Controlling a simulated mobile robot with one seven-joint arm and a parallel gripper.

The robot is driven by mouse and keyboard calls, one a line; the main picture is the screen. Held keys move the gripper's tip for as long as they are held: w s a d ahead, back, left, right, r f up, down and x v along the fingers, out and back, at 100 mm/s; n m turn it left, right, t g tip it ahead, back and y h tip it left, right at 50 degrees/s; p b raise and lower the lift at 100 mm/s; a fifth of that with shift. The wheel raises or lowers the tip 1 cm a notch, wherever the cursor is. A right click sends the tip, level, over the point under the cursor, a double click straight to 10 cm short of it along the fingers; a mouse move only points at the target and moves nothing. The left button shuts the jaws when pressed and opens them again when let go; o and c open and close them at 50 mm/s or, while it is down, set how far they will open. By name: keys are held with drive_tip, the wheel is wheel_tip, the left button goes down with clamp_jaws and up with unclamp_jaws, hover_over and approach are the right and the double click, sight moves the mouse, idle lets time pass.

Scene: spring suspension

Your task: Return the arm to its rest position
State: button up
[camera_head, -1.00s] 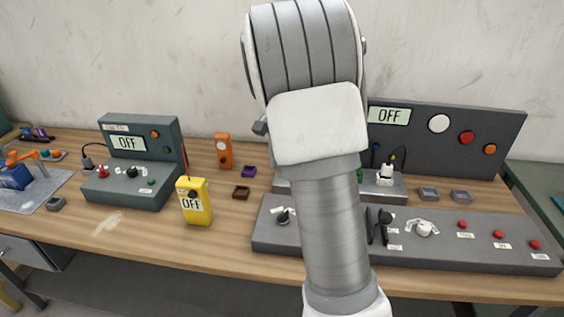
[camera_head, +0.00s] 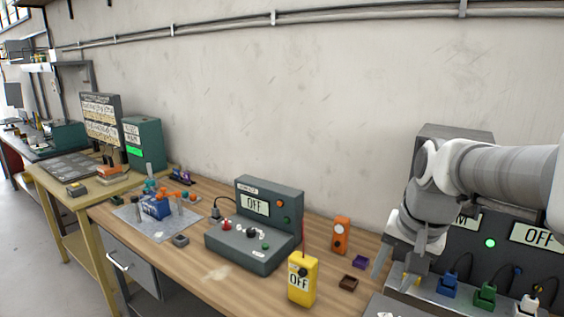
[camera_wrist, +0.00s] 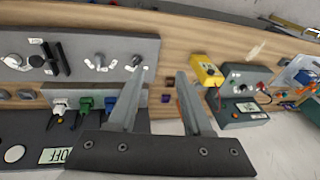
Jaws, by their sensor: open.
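My arm reaches in from the right edge of the head view, and my gripper (camera_head: 395,272) hangs at its end, above the table near the right-hand panel. In the wrist view my gripper (camera_wrist: 160,95) shows two parallel fingers spread apart with nothing between them. Beyond the fingers lie the wooden table (camera_wrist: 175,50) and its devices. The fingers appear raised clear of the tabletop. My arm covers part of the right-hand panel in the head view.
A yellow meter (camera_head: 302,280), a grey OFF box (camera_head: 262,225) and an orange device (camera_head: 341,235) stand on the table. Blue (camera_head: 447,285) and green (camera_head: 484,295) plugs sit on the right-hand panel. A blue device on a mat (camera_head: 140,228) is further left. Wall space above is free.

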drive_tip(key=s+a+n+t, duration=0.1)
drive_tip(key=s+a+n, duration=0.1)
drive_tip(key=s, duration=0.4)
drive_tip(key=s+a+n+t, duration=0.1)
drive_tip(key=s+a+n, duration=0.1)
drive_tip(key=s+n, duration=0.2)
drive_tip(key=shift+s+a+f+t+h, duration=0.2)
drive_tip(key=shift+s+a+t+h, duration=0.15)
drive_tip(key=shift+s, duration=0.75)
drive_tip(key=shift+d, duration=0.2)
